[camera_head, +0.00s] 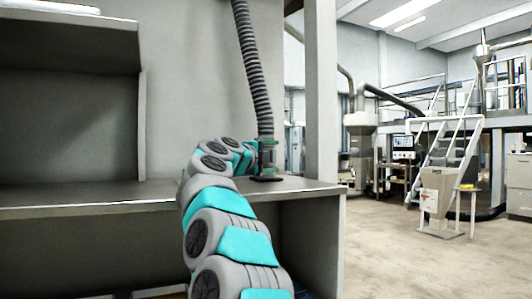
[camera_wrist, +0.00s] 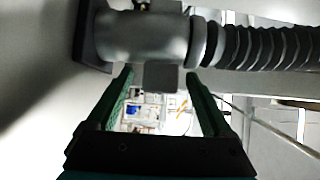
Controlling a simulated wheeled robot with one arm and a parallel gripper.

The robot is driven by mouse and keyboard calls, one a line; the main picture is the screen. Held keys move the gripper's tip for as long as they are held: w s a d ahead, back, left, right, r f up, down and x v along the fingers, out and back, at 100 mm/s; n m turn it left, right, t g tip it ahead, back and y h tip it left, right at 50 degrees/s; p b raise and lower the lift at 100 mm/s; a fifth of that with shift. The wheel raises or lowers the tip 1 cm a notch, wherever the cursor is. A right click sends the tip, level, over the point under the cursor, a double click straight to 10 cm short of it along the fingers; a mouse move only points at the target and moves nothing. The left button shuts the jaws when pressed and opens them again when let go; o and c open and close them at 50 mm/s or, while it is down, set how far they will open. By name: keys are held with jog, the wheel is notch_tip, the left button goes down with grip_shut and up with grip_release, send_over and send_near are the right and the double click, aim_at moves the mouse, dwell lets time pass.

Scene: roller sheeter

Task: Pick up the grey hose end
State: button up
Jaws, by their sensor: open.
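The grey hose end (camera_wrist: 145,38) is a smooth grey cylinder lying across the top of the wrist view. A collar joins it to the dark ribbed hose (camera_wrist: 265,48) on the right. My gripper (camera_wrist: 158,79) is open, with two green fingers pointing at the hose end. A small grey block on the hose end shows between the fingertips. I cannot tell whether the fingers touch it.
A grey shelf (camera_head: 100,192) runs under the hose, with a wall behind and a post (camera_head: 321,90) to the right. A dark box-like cabinet (camera_head: 66,100) is at the left. Open floor (camera_head: 385,265) lies at the right, with stairs and machines farther back.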

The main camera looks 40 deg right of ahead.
jog(key=shift+w+d, duration=0.2)
jog(key=shift+d, duration=0.25)
jog(key=shift+c, duration=0.2)
grip_shut()
dwell(0.4)
